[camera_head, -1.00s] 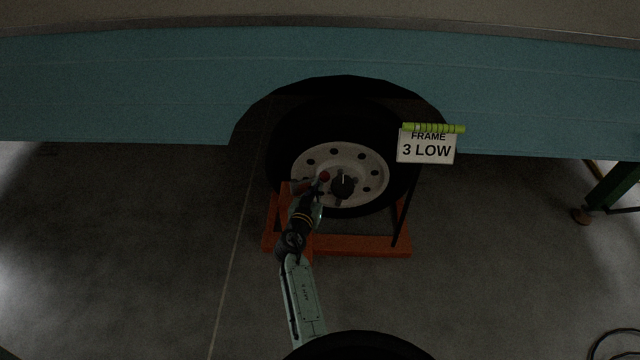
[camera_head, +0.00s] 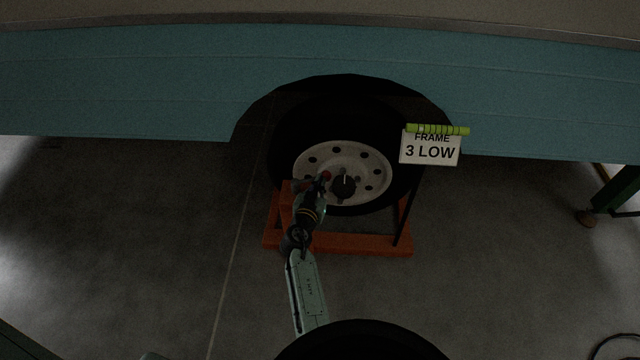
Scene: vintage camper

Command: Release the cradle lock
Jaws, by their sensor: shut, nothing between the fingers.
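An orange cradle (camera_head: 360,243) stands on the floor around the foot of a black-tyred wheel with a pale rim (camera_head: 372,170). A small lever with a red knob (camera_head: 327,175) shows in front of the rim's left part, beside the dark hub (camera_head: 343,186). I take this lever to be the cradle lock. My gripper (camera_head: 314,185) is shut and empty, just left of and below the red knob. It overlaps the lever in the picture, and I cannot tell whether they touch. My arm hides part of the cradle's left side.
A sign reading "FRAME 3 LOW" (camera_head: 429,149) stands on a thin dark post right of the wheel, with a yellow-green tube (camera_head: 437,130) along its top. The blue camper side (camera_head: 540,95) overhangs the wheel. A green stand (camera_head: 614,192) is at far right. Floor lies clear around the cradle.

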